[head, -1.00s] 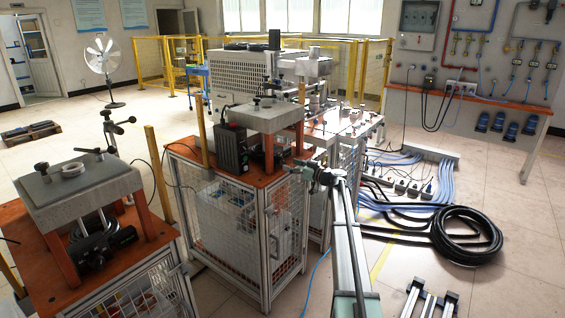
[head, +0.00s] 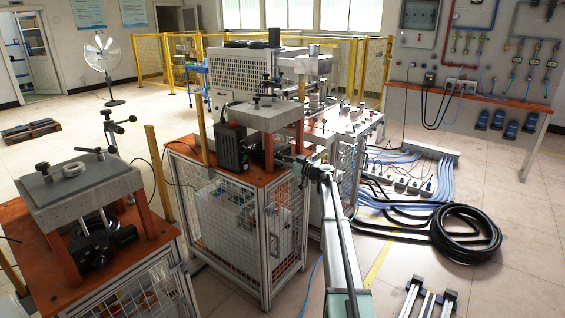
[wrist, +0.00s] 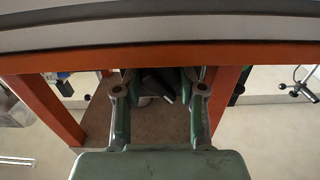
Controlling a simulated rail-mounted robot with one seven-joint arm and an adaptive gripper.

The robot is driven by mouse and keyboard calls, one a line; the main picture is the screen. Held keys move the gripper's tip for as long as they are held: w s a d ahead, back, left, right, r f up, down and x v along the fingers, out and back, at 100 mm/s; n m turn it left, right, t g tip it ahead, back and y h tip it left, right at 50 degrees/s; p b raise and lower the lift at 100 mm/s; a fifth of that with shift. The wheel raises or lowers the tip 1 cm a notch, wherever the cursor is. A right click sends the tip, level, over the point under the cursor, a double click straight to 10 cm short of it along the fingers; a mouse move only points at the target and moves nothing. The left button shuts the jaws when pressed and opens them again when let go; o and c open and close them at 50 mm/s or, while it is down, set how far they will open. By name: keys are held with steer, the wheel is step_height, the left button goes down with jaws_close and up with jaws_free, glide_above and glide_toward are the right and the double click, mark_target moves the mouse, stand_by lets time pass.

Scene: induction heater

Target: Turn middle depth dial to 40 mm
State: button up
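The middle station has a thick grey slab (head: 264,116) on orange legs above an orange tabletop (head: 190,150). A dark device (head: 257,156) sits under the slab, partly hidden by a leg. I cannot make out the depth dial or its reading. My gripper (head: 288,160) is at the right side of this station, below the slab's edge. In the wrist view its two green fingers (wrist: 159,90) are apart and parallel, under an orange crossbar (wrist: 160,56). A dark grey part (wrist: 160,84) shows between and beyond the fingertips; I cannot tell whether they touch it.
A black box (head: 231,146) stands on the middle tabletop, left of the legs. A similar station (head: 85,190) is at the front left. A bench with several small fittings (head: 345,122) is behind. Coiled black hose (head: 466,232) and blue cables lie on the floor at right.

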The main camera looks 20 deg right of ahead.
steer(key=shift+f+b, duration=0.1)
steer(key=shift+b, duration=0.35)
steer(key=shift+f+m+b, duration=0.1)
steer(key=shift+m+b, duration=0.85)
steer(key=shift+m, duration=0.15)
steer(key=shift+a+r+m+b, duration=0.1)
steer(key=shift+r+m+b, duration=0.1)
steer(key=shift+m+b, duration=1.3)
steer(key=shift+m+p, duration=0.35)
steer(key=shift+m, duration=0.05)
steer(key=o, duration=1.1)
steer(key=shift+o, duration=0.2)
steer(key=shift+r+n, duration=0.1)
steer(key=shift+n, duration=0.2)
